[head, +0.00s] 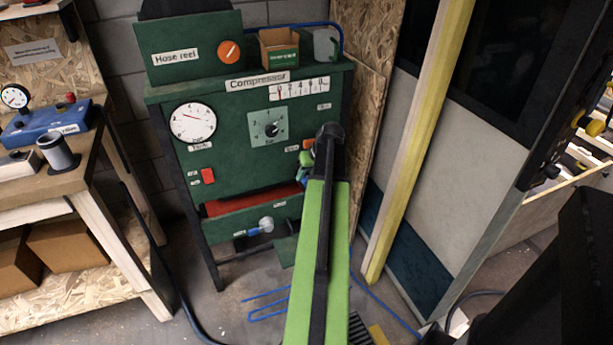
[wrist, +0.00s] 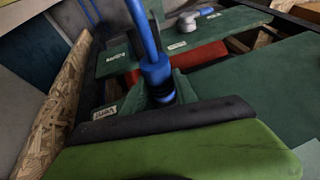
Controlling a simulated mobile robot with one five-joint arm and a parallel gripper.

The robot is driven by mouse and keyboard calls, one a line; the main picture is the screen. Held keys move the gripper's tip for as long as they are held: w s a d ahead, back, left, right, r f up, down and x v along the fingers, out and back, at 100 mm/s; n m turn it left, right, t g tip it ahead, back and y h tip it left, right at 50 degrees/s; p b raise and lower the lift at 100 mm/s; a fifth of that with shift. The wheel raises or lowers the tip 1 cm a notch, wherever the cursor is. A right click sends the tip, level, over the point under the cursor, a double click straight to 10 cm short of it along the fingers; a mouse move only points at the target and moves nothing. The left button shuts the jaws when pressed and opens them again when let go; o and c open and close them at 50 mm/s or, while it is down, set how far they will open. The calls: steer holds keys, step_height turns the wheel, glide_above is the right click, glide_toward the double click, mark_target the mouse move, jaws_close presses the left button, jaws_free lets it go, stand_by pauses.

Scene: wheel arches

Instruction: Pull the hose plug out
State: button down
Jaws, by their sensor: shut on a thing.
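The blue hose plug (wrist: 156,72) shows in the wrist view with its blue hose (wrist: 140,25) running up from it. A dark ring sits just below it, against a green block. I cannot tell whether the plug is seated in its socket. My gripper (wrist: 163,104) is shut on the plug; its dark jaw and green body cover the lower part of this view. In the head view my arm hides most of the gripper (head: 303,168), with a bit of blue beside it at the right front of the green compressor cabinet (head: 235,155).
A drawer with a red inside (head: 255,200) is open below the cabinet's panel, with a blue-grey handle (head: 260,227) lower down. A yellow post (head: 418,140) stands close on the right. A wooden bench (head: 75,165) is at left. Blue hose (head: 268,306) lies on the floor.

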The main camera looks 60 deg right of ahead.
steer(key=shift+a, duration=0.1)
steer(key=s+a, duration=0.1)
steer(key=s, duration=0.1)
steer(key=s+a, duration=0.2)
steer(key=c, duration=1)
jaws_free()
steer(key=shift+o, duration=0.2)
steer(key=shift+d, duration=0.1)
steer(key=p+v, duration=1.5)
steer(key=v, duration=0.2)
steer(key=shift+r+p, duration=0.25)
steer(key=shift+p, duration=0.15)
